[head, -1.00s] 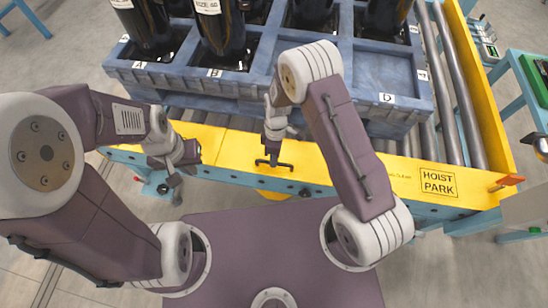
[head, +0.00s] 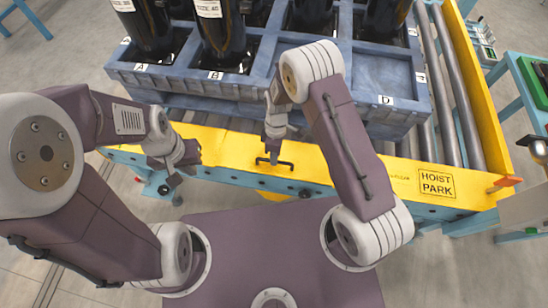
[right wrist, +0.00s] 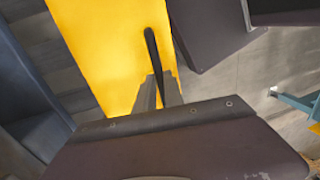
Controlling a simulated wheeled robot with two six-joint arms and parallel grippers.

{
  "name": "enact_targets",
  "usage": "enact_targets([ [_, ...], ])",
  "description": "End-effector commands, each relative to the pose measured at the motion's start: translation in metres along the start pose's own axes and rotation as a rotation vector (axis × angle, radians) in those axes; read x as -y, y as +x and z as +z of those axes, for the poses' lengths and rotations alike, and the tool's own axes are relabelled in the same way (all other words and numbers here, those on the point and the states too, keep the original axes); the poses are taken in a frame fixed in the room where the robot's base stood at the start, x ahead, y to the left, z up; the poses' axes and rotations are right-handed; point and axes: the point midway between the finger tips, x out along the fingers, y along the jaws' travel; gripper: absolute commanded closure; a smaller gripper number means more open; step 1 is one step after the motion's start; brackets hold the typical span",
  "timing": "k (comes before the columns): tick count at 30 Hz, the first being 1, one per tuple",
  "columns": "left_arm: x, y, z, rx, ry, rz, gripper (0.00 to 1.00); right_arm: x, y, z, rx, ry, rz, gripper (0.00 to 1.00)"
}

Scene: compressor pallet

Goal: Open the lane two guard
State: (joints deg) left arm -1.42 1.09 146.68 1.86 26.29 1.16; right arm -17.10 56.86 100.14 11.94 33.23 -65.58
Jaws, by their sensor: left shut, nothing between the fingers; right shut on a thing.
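A yellow guard panel (head: 232,150) runs along the near side of the roller conveyor. A black bar handle (head: 287,164) is on it, left of the panel's middle. My right gripper (head: 273,158) is shut on this handle. The right wrist view shows the yellow panel (right wrist: 105,45) and the dark handle (right wrist: 151,45) running down between my right fingertips (right wrist: 158,92). My left gripper (head: 173,180) is shut and empty, in front of the panel's left end and apart from the handle. A lane two label is not readable in these views.
A blue pallet (head: 385,118) with lettered compartments stands behind the panel, holding several dark compressors (head: 222,35). Compartment D is empty. A HOIST PARK plate (head: 436,182) marks the right end. Rollers (head: 455,100) and a yellow side rail (head: 480,85) lie at the right.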

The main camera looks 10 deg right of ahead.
Motion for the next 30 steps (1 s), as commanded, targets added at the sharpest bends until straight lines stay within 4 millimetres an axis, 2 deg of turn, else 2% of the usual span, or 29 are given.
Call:
enact_targets([
  [1, 0.000, -0.007, -0.001, 0.000, 0.000, 0.000, 1.00, -0.006, -0.011, -0.001, -0.006, -0.001, 0.014, 1.00],
  [3, 0.000, -0.012, -0.001, 0.000, 0.000, 0.000, 1.00, -0.010, -0.018, -0.001, -0.007, -0.001, 0.015, 1.00],
  [12, -0.001, -0.026, -0.003, 0.000, 0.000, 0.000, 1.00, -0.030, -0.042, -0.001, -0.008, -0.001, 0.022, 1.00],
  [21, -0.001, -0.031, -0.003, 0.000, 0.000, 0.000, 1.00, -0.044, -0.054, 0.001, -0.006, 0.000, 0.020, 1.00],
  [30, -0.001, -0.032, -0.003, 0.000, 0.000, 0.000, 1.00, -0.049, -0.057, 0.001, -0.005, -0.001, 0.018, 1.00],
])
